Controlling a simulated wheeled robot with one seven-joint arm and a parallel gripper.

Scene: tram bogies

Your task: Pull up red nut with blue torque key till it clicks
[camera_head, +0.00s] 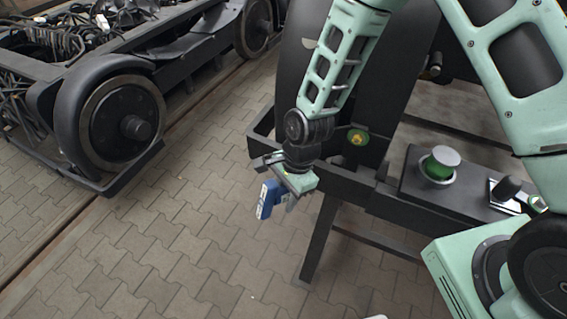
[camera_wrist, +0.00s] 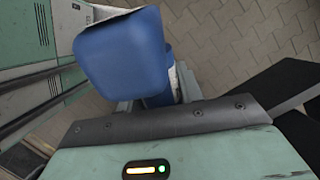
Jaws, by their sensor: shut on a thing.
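My gripper (camera_head: 281,187) is at the end of the mint-green arm, near the middle of the head view, beside the front of the black frame. It is shut on the blue torque key (camera_head: 267,199), a blue tool with a white label. In the wrist view the blue torque key (camera_wrist: 125,52) fills the upper middle, close to the camera, between the fingers. Its working end cannot be made out. I see no red nut in either view.
A black bench-like frame (camera_head: 340,184) runs right from my gripper. It bears a green cylinder with a grey top (camera_head: 440,163) and a small black-and-white item (camera_head: 508,190). A bogie with a black wheel (camera_head: 122,124) stands at the left. The paved floor (camera_head: 170,235) between is clear.

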